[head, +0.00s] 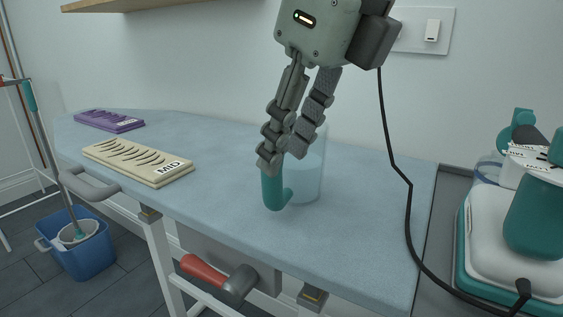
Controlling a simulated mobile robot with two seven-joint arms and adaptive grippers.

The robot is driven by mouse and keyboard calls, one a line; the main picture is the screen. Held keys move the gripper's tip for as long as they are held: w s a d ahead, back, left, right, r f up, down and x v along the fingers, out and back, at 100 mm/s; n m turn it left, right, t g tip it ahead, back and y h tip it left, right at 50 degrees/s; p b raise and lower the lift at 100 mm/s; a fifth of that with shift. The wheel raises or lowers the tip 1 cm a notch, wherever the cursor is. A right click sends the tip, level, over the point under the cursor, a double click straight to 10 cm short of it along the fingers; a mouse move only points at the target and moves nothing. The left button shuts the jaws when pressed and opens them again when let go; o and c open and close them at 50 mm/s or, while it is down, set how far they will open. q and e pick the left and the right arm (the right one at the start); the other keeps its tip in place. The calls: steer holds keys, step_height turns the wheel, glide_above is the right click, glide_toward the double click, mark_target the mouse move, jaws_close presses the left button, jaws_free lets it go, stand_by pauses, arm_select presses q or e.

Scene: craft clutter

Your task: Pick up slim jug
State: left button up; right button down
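The slim jug is a clear, pale blue vessel (308,178) with a teal handle (272,190). It stands upright on the blue-grey board, with its handle on the left, towards me. My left gripper (283,157) points down from above at the jug's handle side. Its fingers are close together, and one fingertip covers the top of the handle. The fingers hide the upper handle and part of the rim. I cannot tell whether they are shut on the handle or only around it. My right gripper is not in view.
The ironing-board-like surface (230,215) holds a cream block marked MID (140,160) and a purple block (108,121). A black cord (410,215) hangs right of the jug. A teal-and-white appliance (515,220) stands at right. The board's front is clear.

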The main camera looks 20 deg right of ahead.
mark_target(276, 207)
arm_select(q)
steer(key=shift+x, duration=0.8)
steer(key=x, duration=0.5)
steer(key=shift+d, duration=0.15)
jaws_close()
